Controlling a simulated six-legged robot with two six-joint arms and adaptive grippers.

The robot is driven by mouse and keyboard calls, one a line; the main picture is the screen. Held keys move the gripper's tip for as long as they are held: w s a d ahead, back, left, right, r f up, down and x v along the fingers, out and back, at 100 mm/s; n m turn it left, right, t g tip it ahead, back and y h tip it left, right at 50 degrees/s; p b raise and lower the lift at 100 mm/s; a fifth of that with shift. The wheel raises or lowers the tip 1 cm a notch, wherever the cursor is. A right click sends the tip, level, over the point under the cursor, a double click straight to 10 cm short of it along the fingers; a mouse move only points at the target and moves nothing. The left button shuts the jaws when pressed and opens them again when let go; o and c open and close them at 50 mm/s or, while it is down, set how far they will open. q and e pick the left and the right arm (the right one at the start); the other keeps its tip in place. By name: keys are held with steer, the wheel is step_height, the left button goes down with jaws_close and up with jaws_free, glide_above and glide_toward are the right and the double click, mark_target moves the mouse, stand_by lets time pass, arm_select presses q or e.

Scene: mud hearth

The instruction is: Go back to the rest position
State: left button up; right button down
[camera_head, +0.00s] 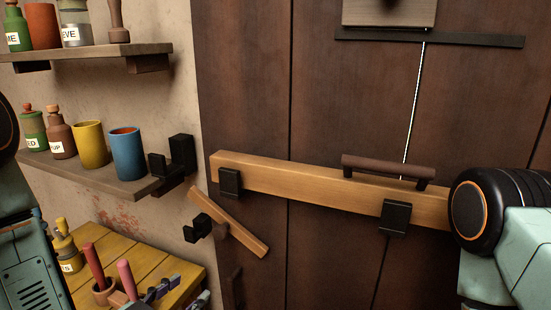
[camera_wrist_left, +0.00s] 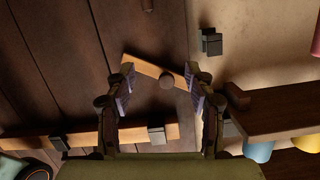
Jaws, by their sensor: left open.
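My left gripper (camera_head: 190,289) is low in the head view, in front of the yellow bench, with only its fingers showing at the bottom edge. In the left wrist view the left gripper (camera_wrist_left: 162,78) is open, its two fingers spread and nothing held. A short tilted wooden latch bar (camera_wrist_left: 147,66) with a round knob shows between and beyond the fingertips. The latch (camera_head: 228,221) hangs slanted on the door's left edge in the head view. Whether the fingers touch it cannot be told from the wrist view; in the head view they are apart. My right gripper is out of view.
A long wooden bar (camera_head: 290,180) lies across the dark plank door (camera_head: 247,80) in black brackets. Shelves on the left hold a yellow cup (camera_head: 91,145), a blue cup (camera_head: 128,155) and bottles. A yellow bench (camera_head: 120,250) with tools stands below. My right arm covers the door's right side.

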arm_select(q)
steer(key=s+a+f+n+g+y+b, duration=0.15)
steer(key=s+f+g, duration=0.3)
steer(key=f, duration=0.45)
steer(key=s+a+f+n+g+y+b, duration=0.1)
steer(key=s+f+n+g+y, duration=0.15)
steer(key=s+f, duration=0.45)
steer(key=s+a+f+n+g+y+b, duration=0.1)
steer(key=s+f+g+b, duration=0.4)
steer(key=s+f, duration=0.9)
steer(key=shift+s+a+f+n+g+b, duration=0.15)
steer(key=shift+s+f+n+g+b, duration=0.3)
steer(key=shift+g, duration=0.65)
steer(key=shift+s+r, duration=0.1)
steer(key=shift+r, duration=0.05)
steer(key=c, duration=0.3)
steer(key=shift+c, duration=0.2)
